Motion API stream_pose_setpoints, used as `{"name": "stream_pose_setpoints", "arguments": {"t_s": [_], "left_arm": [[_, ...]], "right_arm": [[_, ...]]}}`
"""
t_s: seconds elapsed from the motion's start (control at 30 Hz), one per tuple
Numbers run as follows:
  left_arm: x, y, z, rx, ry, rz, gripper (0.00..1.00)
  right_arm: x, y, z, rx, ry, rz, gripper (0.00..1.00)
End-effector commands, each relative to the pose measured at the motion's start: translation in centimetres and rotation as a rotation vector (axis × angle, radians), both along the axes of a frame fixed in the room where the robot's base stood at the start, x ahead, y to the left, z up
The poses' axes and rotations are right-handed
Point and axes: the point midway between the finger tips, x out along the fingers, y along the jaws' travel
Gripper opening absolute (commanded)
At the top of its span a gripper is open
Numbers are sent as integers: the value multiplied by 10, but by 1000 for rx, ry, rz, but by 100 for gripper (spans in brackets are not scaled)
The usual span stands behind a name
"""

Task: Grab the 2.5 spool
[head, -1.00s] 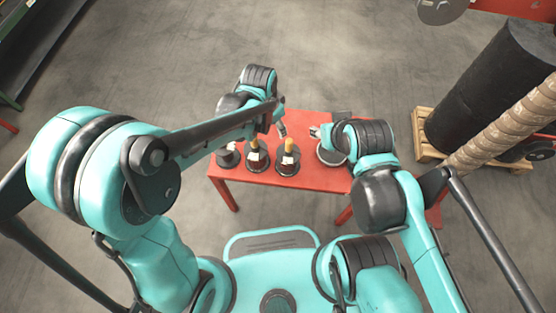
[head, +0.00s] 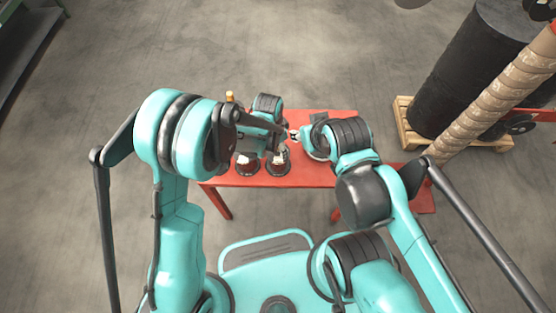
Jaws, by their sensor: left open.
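Two dark-based spools with pale parts stand on the red table (head: 310,178): a left spool (head: 246,167) and a right spool (head: 278,168). Their labels are too small to read, so I cannot tell which is the 2.5 spool. My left arm covers their upper parts. My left gripper (head: 279,150) is open, small and partly hidden, at the top of the right spool; I cannot tell whether they touch. My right gripper (head: 294,136) is to the right of the spools, near the round dish (head: 317,153); its jaws are too small to judge.
A small orange piece (head: 229,97) shows above my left forearm; what it belongs to is unclear. A dark box lies at the table's back right. A large black cylinder (head: 475,75) stands on a wooden pallet (head: 403,115) at right. Grey floor is open behind the table.

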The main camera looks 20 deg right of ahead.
Motion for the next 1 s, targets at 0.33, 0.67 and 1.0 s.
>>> {"name": "stream_pose_setpoints", "arguments": {"t_s": [0.33, 0.67, 1.0], "left_arm": [[0, 0, -3, 0, 0, 0, 25], [0, 0, -3, 0, 0, 1, 0], [2, -1, 11, 0, -1, 3, 0]], "right_arm": [[0, 0, -1, 0, 0, 0, 40], [0, 0, -1, 0, 0, 0, 40], [0, 0, 8, 0, 0, 0, 40]]}}
